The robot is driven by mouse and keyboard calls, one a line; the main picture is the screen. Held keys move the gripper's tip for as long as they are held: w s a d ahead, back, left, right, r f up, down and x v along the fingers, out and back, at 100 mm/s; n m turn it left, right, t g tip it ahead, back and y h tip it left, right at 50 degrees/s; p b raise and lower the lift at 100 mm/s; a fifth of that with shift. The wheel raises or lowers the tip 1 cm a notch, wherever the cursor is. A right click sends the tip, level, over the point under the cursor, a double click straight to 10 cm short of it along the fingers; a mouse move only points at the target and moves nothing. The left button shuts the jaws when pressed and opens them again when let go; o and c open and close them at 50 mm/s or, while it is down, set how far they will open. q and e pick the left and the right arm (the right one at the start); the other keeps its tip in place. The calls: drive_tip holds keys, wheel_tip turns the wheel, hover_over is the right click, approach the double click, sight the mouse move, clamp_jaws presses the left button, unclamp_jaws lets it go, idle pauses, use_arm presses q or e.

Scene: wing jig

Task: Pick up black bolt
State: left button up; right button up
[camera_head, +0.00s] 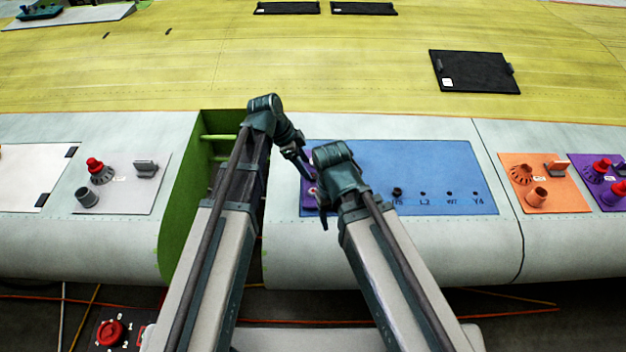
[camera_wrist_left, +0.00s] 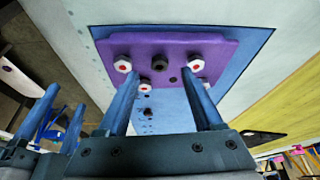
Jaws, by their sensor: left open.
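A purple plate (camera_wrist_left: 190,48) with bolts in it lies on the blue panel in the left wrist view. A black bolt (camera_wrist_left: 160,62) stands in its middle, between white bolts with red centres. My left gripper (camera_wrist_left: 160,84) is open, its two fingers apart and pointing at the plate, below the black bolt in that view. In the head view my left gripper (camera_head: 305,168) is over the panel's left end, where the arms mostly hide the plate. My right gripper (camera_head: 323,213) is close beside it. Its fingers (camera_wrist_left: 57,118) look apart and empty in the wrist view.
The blue panel (camera_head: 440,170) has labelled holes and a dark bolt-like part (camera_head: 397,192). An orange plate (camera_head: 545,185) with fittings is at right. A black hatch (camera_head: 474,72) lies on the yellow skin.

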sight(313, 175)
use_arm(q)
drive_tip(key=b+x, duration=0.3)
drive_tip(key=x, duration=0.1)
drive_tip(key=shift+d+f, duration=0.15)
drive_tip(key=shift+f, duration=0.1)
use_arm(e)
wheel_tip(313, 175, down, 4)
drive_tip(key=shift+f, duration=0.1)
use_arm(q)
drive_tip(key=shift+r, duration=0.1)
clamp_jaws()
